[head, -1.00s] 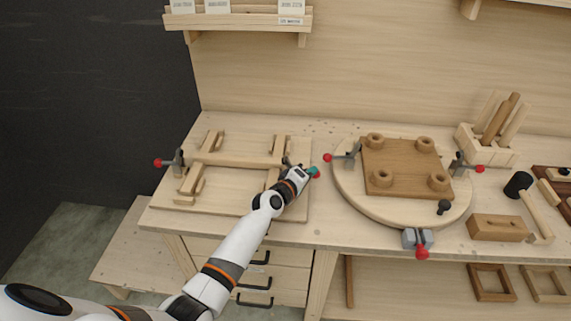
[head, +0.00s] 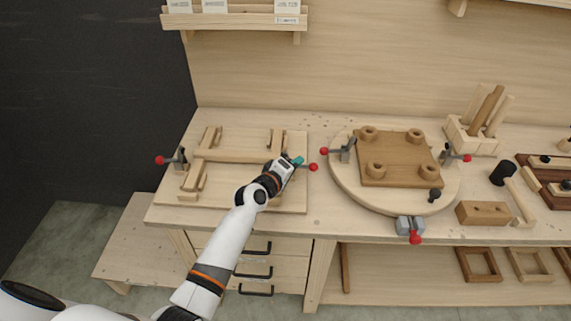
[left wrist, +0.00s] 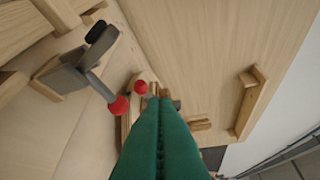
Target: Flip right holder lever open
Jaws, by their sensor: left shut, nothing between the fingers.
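The right holder is a grey clamp (left wrist: 72,70) with a black-tipped arm (left wrist: 97,32) and a lever ending in a red ball (left wrist: 119,105). In the head view its red ball (head: 313,167) sticks out to the right of the jig board (head: 240,205), while my gripper hides most of its body. My left gripper (head: 298,161) is just left of and above that ball in the picture, apart from it. Its green fingers (left wrist: 163,115) are closed together and empty in the left wrist view. My right gripper is not in view.
A matching left holder (head: 177,158) with a red ball stands at the board's left edge. A round turntable (head: 345,190) carries a brown square board (head: 395,175); its left clamp's red ball (head: 324,151) is close to my gripper. The bench front between them is clear.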

